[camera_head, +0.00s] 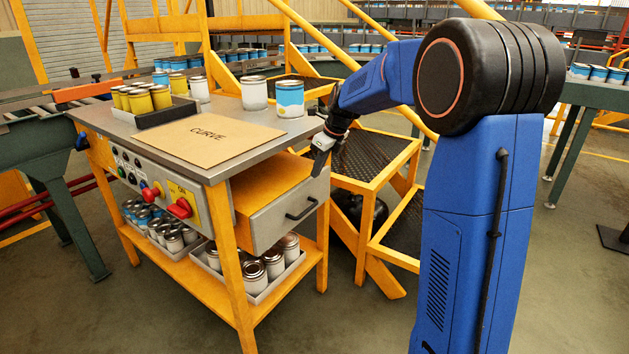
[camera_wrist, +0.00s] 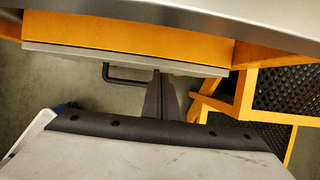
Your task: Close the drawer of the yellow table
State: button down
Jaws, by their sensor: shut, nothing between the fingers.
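The yellow table (camera_head: 241,285) has a grey top and stands left of centre. Its drawer (camera_head: 282,215) is pulled out, with its orange side and grey front showing. A black bar handle (camera_head: 302,209) is on that front. In the wrist view the drawer (camera_wrist: 130,38) runs across the top, with the handle (camera_wrist: 124,76) just left of my fingers. My gripper (camera_head: 317,172) is shut and empty at the upper right corner of the drawer front. In the wrist view my gripper (camera_wrist: 158,76) reaches the front's edge right of the handle. I cannot tell whether it touches.
A brown CURVE board (camera_head: 205,140), cans (camera_head: 290,98) and a tray of yellow cans (camera_head: 166,115) are on the tabletop. Trays of cans (camera_head: 254,270) fill the lower shelf. Yellow steps (camera_head: 372,160) stand close on the right. Open floor lies in front.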

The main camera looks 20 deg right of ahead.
jog(key=s+d+v, duration=0.1)
jog(key=v, duration=1.1)
jog(key=s+a+n, duration=0.3)
jog(key=s+n, duration=0.3)
jog(key=s, duration=0.4)
jog(key=s+a+f+n+h, duration=0.1)
jog(key=s+f+n, duration=0.3)
jog(key=s+n, duration=0.3)
jog(key=s+f+n, duration=0.5)
jog(key=s+n, duration=0.3)
jog(key=s, duration=0.5)
jog(key=s+a+f+n+t+h, duration=0.1)
jog(key=s+f+n, duration=0.3)
jog(key=s+n, duration=0.3)
jog(key=s, duration=0.4)
jog(key=shift+a+f+n+h, duration=0.15)
jog(key=shift+a+n+h, duration=0.15)
jog(key=shift+a+n, duration=0.1)
